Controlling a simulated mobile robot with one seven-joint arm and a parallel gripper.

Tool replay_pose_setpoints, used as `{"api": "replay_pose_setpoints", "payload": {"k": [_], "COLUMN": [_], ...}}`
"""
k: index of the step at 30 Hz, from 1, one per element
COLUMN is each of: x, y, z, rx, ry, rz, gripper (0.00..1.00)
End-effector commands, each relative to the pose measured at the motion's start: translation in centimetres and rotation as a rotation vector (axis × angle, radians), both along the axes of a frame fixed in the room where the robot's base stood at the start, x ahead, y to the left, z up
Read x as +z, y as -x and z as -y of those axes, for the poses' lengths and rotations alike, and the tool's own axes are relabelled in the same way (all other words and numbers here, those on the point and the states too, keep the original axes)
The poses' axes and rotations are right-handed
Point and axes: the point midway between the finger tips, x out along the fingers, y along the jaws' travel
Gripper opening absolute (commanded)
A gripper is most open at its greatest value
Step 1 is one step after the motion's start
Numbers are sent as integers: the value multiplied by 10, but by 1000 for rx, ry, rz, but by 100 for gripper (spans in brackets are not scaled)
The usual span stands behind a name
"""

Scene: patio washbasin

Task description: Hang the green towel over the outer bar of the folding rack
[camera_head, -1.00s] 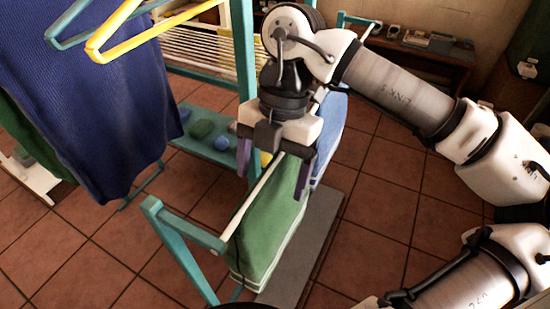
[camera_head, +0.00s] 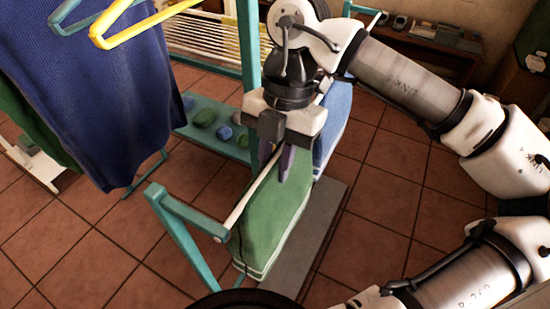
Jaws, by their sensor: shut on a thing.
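The green towel (camera_head: 272,222) hangs down, with a pale stripe near its lower edge. My gripper (camera_head: 284,178) points down at its upper edge, with its purple fingers close together and shut on the towel. The white outer bar (camera_head: 247,196) of the teal folding rack (camera_head: 183,212) runs along the towel's upper left side and past my fingers. The near part of the bar shows bare, and the towel hangs to its right. My gripper hides the bar's far end and part of the towel's top, so I cannot tell whether any fold lies over the bar.
A light blue towel (camera_head: 332,125) hangs just behind the green one. A dark blue knitted cloth (camera_head: 100,105) hangs at the left below a yellow hanger (camera_head: 122,25). A teal shelf (camera_head: 226,143) holds small rounded objects. The tiled floor at right is partly clear.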

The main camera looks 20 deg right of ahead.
Motion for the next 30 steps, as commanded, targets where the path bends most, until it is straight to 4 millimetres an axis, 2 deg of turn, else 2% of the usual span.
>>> {"api": "replay_pose_setpoints", "payload": {"k": [5,30], "x": [12,114], "y": [0,0], "z": [0,0], "rx": [-1,-1], "ry": [0,0], "rz": [0,1], "gripper": [0,0]}}
